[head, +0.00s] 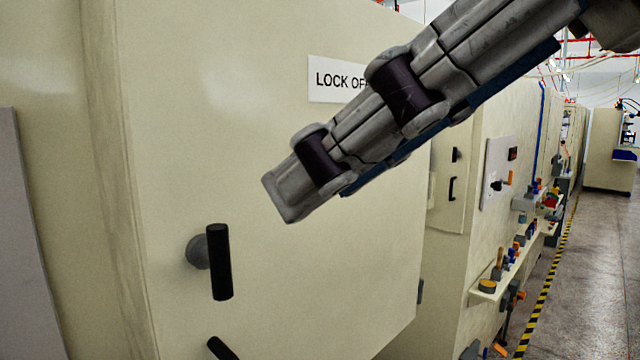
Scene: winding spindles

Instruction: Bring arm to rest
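My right gripper (282,200) reaches in from the upper right, in front of a cream cabinet door. Its grey jointed finger with dark knuckles points down and to the left. I see it from the side, so I cannot tell whether it is open or shut. Nothing shows in its grip. Its tip appears above and right of a black door handle (219,262), apart from it in the picture. My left gripper is not in view.
The cream cabinet door (340,260) carries a partly covered "LOCK OF…" label (335,80). A second black handle (222,349) shows at the bottom edge. Shelves with small parts (490,290) line the machines at right. The floor aisle (590,290) beyond the yellow-black tape looks clear.

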